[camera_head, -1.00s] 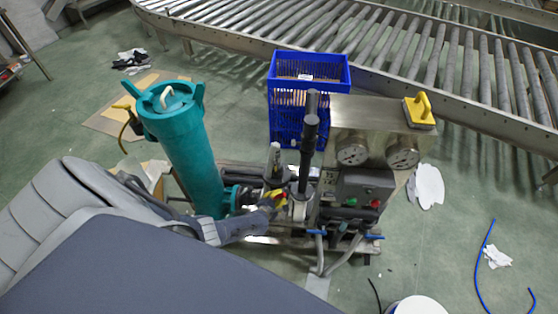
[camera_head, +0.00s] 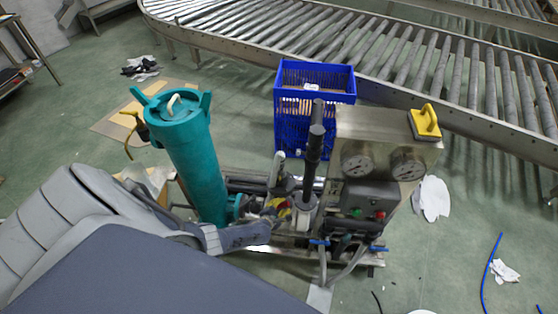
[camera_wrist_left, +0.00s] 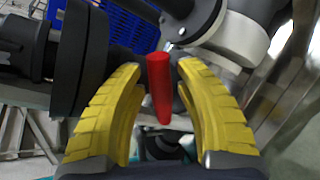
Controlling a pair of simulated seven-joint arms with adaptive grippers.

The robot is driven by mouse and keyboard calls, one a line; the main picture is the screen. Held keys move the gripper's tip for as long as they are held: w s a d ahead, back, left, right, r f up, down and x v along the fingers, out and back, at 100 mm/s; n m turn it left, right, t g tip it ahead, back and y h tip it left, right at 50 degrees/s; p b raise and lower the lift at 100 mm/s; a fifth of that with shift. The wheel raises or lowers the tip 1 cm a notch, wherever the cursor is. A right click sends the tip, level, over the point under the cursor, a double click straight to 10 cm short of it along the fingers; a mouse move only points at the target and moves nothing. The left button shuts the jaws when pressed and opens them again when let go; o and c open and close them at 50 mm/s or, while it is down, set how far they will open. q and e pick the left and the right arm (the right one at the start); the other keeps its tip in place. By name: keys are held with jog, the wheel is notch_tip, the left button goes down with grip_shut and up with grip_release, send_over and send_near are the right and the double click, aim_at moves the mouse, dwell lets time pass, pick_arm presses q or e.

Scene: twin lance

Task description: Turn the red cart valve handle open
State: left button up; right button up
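The red valve handle (camera_wrist_left: 160,85) shows in the left wrist view as a short red bar. It lies between the two yellow fingers of my left gripper (camera_wrist_left: 162,112), with a visible gap on each side. The fingers are apart and do not appear to touch it. In the head view my left gripper (camera_head: 277,208) is low at the cart, between the teal cylinder (camera_head: 196,165) and the black upright lever (camera_head: 311,155). The handle is too small and covered to make out clearly there. My right gripper is not in view.
The cart carries a steel gauge box (camera_head: 385,135) with a yellow-handled block (camera_head: 425,122) on top. A blue crate (camera_head: 314,85) stands behind. A roller conveyor (camera_head: 400,60) crosses the back. A blue hose (camera_head: 489,270) lies on open floor at right.

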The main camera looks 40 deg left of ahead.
pick_arm(q)
jog(key=shift+s+d+r, duration=0.15)
jog(key=shift+s+r, duration=0.05)
jog(key=shift+s, duration=0.5)
jog(key=a+v, duration=0.1)
jog(key=v, duration=0.9)
jog(key=shift+s+d+r, duration=0.15)
jog(key=shift+d+r, duration=0.1)
jog(key=shift+d, duration=0.15)
jog(key=shift+s, duration=0.1)
jog(key=shift+c, duration=0.2)
